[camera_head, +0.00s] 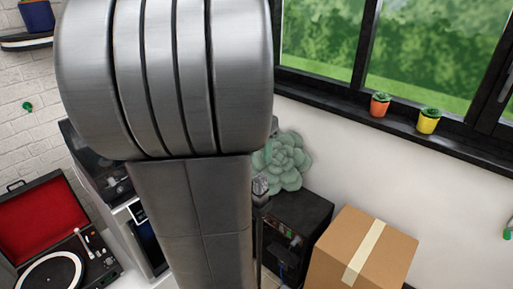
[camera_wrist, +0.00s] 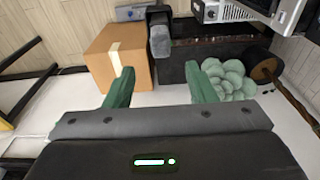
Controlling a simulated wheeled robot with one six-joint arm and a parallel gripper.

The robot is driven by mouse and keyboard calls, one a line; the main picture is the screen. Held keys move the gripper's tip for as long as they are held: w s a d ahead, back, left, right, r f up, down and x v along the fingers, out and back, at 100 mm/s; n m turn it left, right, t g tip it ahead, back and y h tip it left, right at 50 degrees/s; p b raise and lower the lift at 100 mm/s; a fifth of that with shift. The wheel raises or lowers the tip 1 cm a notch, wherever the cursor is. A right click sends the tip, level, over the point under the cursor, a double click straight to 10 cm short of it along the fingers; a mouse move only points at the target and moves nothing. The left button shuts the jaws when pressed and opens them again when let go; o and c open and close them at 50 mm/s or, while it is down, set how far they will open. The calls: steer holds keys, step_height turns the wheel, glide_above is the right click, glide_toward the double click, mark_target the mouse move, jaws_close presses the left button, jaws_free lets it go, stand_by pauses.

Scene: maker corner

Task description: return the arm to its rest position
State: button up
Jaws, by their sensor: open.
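My gripper (camera_wrist: 160,88) shows in the wrist view with its two green fingers spread wide apart and nothing between them. Past the fingers, a cardboard box (camera_wrist: 100,55) stands at the left and a pale green succulent (camera_wrist: 233,78) sits at the right, partly behind the right finger. In the head view my arm fills the middle as a large grey metal column, and my gripper is not visible there.
In the head view, a cardboard box (camera_head: 370,250) and a black machine (camera_head: 297,222) stand right of my arm, below the succulent (camera_head: 285,162). An open record player (camera_head: 60,240) is at the lower left. Two small potted plants (camera_head: 380,104) (camera_head: 428,121) stand on the windowsill.

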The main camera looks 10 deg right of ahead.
steer(key=shift+r, duration=0.2)
steer(key=f, duration=0.8)
steer(key=w+d+f, duration=0.1)
steer(key=f, duration=0.3)
steer(key=shift+d+f+p, duration=0.1)
steer(key=shift+f+p, duration=0.15)
steer(key=shift+p, duration=0.05)
step_height(320, 180, up, 2)
steer(key=shift+r, duration=0.65)
